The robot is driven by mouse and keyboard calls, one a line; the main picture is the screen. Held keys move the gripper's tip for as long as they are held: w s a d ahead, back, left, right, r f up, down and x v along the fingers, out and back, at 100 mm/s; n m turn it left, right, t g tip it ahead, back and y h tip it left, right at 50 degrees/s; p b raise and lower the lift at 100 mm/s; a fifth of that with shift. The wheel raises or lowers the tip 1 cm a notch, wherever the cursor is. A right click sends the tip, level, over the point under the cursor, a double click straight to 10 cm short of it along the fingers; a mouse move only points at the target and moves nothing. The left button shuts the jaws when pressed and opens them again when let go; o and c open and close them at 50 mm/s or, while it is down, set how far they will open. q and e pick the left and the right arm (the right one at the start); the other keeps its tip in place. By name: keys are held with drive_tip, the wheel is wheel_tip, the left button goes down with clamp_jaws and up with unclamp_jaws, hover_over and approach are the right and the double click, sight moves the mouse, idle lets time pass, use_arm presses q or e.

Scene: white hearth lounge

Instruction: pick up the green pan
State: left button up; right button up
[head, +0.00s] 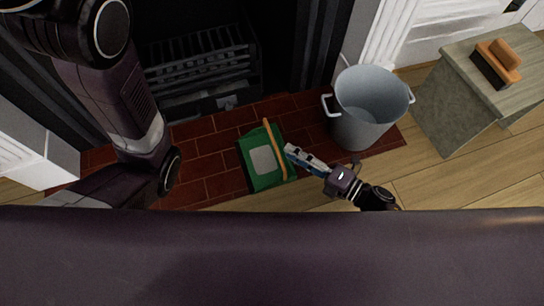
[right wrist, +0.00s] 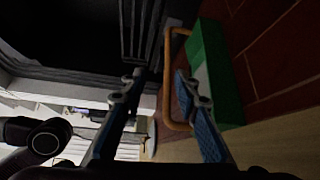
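The green pan (head: 259,178) lies on the red brick hearth, with a grey patch on its face and an orange handle (head: 268,132) along its right side. My right gripper (head: 288,150) is beside the handle, at the pan's right edge. In the right wrist view my right gripper (right wrist: 158,74) is open, its two fingers apart. There the orange handle (right wrist: 167,75) shows between the fingertips, and the green pan (right wrist: 215,70) is to the right. I cannot tell whether a finger touches the handle. My left arm shows at the left, but its gripper is not in view.
A grey bucket (head: 366,112) with white handles stands right of the pan. A brush (head: 497,64) with an orange top lies on a stone-like side table (head: 455,72). A black fireplace grate (head: 203,70) is behind the hearth (head: 215,160).

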sight(275, 144)
drive_tip(key=shift+s+d+f, duration=0.15)
drive_tip(key=shift+f, duration=0.5)
drive_tip(key=shift+a+f+b, duration=0.15)
drive_tip(key=shift+a+b, duration=0.1)
drive_tip(key=shift+b, duration=0.05)
drive_tip(key=b+x, duration=0.3)
drive_tip(key=x, duration=0.3)
drive_tip(key=shift+w+a+b, duration=0.15)
drive_tip(key=shift+w+b, duration=0.1)
drive_tip(key=shift+b, duration=0.15)
drive_tip(key=shift+w+a, duration=0.2)
clamp_jaws()
